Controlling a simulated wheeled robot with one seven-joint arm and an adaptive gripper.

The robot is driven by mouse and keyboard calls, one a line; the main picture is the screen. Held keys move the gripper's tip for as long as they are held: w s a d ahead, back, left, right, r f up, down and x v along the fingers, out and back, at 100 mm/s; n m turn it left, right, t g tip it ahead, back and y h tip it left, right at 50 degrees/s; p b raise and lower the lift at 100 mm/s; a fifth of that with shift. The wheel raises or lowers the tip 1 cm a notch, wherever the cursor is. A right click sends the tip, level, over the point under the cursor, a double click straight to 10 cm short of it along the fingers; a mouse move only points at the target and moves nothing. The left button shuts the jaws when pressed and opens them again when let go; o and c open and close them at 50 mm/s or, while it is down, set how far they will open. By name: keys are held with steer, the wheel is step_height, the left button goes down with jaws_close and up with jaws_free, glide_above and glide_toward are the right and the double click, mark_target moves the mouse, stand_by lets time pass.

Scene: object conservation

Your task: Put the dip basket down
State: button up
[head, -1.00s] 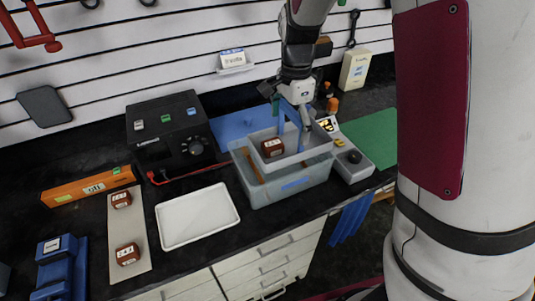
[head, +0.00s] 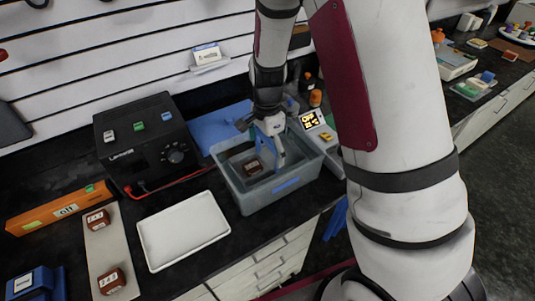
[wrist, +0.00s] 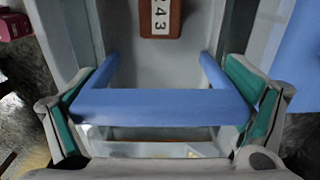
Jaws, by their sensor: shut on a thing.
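The dip basket (head: 236,160) is a grey open box with a blue handle (head: 279,152). It sits low inside the translucent grey tank (head: 252,203), below the tank's rim; I cannot tell whether it touches the bottom. A brown numbered block (head: 252,167) lies in the basket. My gripper (head: 269,126) is above the tank, shut on the blue handle. In the wrist view the handle's bar (wrist: 160,106) spans between the green-padded fingers, and the brown block (wrist: 161,17) shows beyond it.
A white tray (head: 184,231) lies left of the tank, with a black power unit (head: 150,145) behind it. A red lead runs between them. Two brown blocks rest on a pale strip (head: 105,240) at the left.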

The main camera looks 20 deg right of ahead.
mark_target(267, 153)
steer(key=shift+f, duration=1.2)
steer(key=shift+f, duration=0.1)
steer(key=o, duration=1)
steer(key=shift+f, duration=0.1)
steer(key=shift+c, duration=0.2)
